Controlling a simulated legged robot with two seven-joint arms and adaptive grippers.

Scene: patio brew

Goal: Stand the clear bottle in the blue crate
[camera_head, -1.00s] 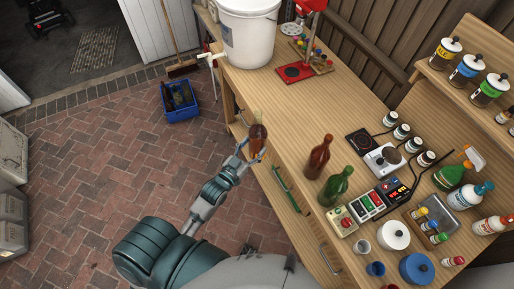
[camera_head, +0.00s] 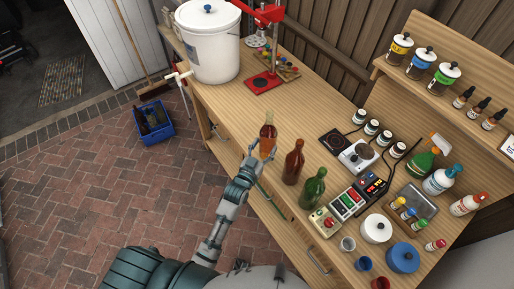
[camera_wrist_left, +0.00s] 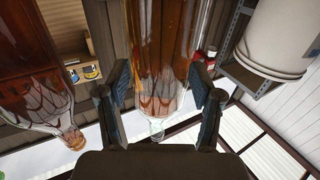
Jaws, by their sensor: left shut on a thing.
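The clear bottle (camera_head: 268,136), with amber liquid in it, is in my left gripper (camera_head: 260,151) near the front edge of the workbench. It looks roughly upright; I cannot tell whether its base touches the bench. In the left wrist view the fingers stand on both sides of the clear bottle (camera_wrist_left: 163,55). The blue crate (camera_head: 155,136) stands on the brick floor at the left, well away from the gripper, with dark bottles inside. My right gripper is out of view.
A brown bottle (camera_head: 292,164) stands close right of the held bottle, with a green bottle (camera_head: 313,188) beyond it. A white bucket (camera_head: 212,56) stands at the bench's far end. The brick floor (camera_head: 125,190) before the crate is clear.

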